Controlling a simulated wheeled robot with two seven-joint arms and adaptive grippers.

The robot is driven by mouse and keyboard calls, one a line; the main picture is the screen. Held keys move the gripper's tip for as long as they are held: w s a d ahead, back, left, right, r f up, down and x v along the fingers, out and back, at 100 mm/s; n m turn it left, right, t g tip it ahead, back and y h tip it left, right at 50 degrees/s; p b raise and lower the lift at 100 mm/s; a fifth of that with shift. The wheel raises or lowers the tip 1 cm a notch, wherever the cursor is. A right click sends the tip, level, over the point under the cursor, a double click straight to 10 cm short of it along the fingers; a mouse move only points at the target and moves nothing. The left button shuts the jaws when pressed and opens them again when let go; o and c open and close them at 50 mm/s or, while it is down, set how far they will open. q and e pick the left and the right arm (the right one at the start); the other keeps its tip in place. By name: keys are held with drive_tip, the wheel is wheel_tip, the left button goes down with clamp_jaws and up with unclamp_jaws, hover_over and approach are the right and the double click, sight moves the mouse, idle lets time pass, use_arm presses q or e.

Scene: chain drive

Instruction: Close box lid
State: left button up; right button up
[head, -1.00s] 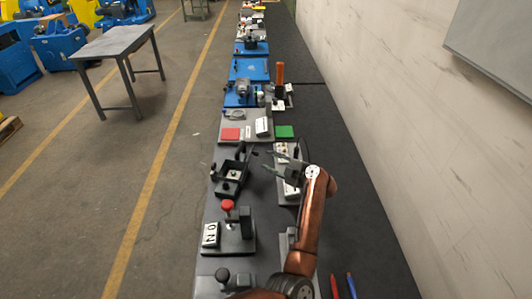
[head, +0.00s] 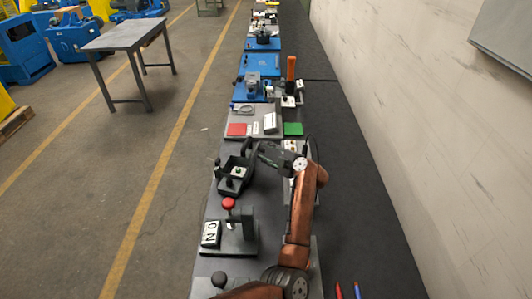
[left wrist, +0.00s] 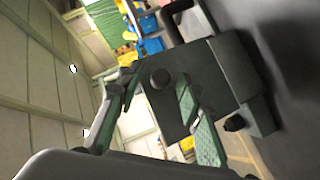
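A small dark open box (head: 236,177) sits on the bench, with a light piece and a dark knob inside. Its dark lid (head: 248,151) stands raised at the far right side of the box. My left gripper (head: 262,149) is at the lid's right side in the head view; whether it touches the lid is unclear. In the left wrist view the left gripper (left wrist: 155,120) has its green-padded fingers apart, with the flat dark lid (left wrist: 205,80) and its round knob in front of them. Part of the box is hidden there. My right gripper is not in view.
A stand with a red button (head: 229,203) and an ON block (head: 211,233) are nearer on the bench.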

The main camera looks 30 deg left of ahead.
use_arm(q)
drive_tip(key=shift+c, duration=0.6)
clamp_jaws()
